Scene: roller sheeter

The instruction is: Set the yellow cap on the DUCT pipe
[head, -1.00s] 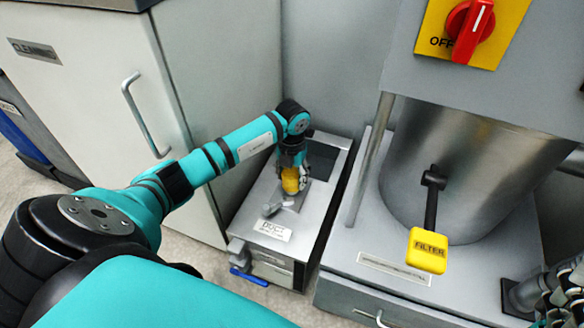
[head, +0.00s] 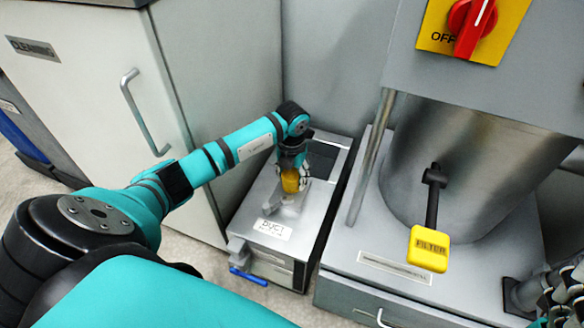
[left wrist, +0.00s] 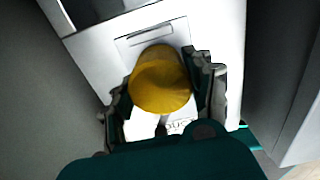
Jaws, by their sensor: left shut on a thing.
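My left gripper (head: 292,172) is shut on the yellow cap (head: 290,181) above the grey DUCT box (head: 318,203). In the left wrist view the cap (left wrist: 160,80) sits between the two fingers of the left gripper (left wrist: 163,95), covering what lies under it. A short light-grey pipe piece (head: 270,209) shows on the box top just in front of the cap. I cannot tell whether the cap touches a pipe. The DUCT label (head: 272,229) is on the box's front part. My right gripper (head: 562,296) is partly in view at the lower right edge; its jaws are unclear.
A blue-handled valve (head: 248,276) sticks out at the box's front. A CLEANING cabinet (head: 90,80) stands to the left. To the right are a metal drum (head: 470,165), a yellow FILTER tag (head: 428,250) on a black handle, and a red OFF switch (head: 472,25).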

